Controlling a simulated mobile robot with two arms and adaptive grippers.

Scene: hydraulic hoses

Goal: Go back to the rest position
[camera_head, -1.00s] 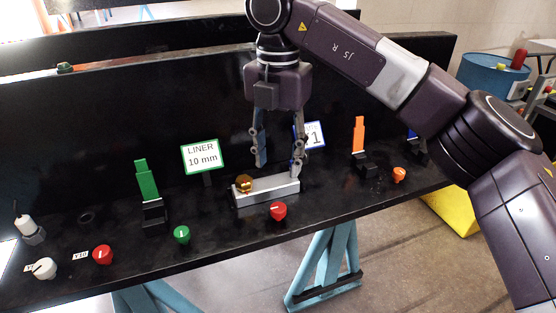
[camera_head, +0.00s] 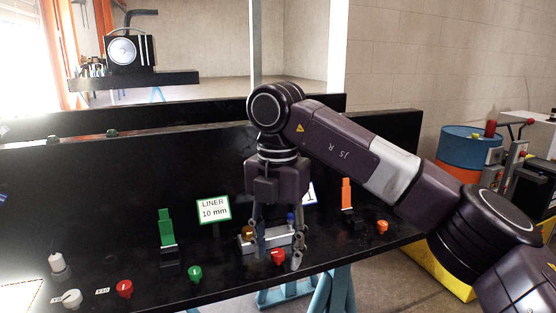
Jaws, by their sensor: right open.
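The block is partly hidden by the fingers. My left gripper is not in view.
A green lever (camera_head: 166,228) and the LINER 10 mm sign (camera_head: 213,209) stand to the left. An orange lever (camera_head: 347,194) stands right of the gripper, below my arm. A blue-and-orange drum (camera_head: 463,155) stands at the right, off the bench.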

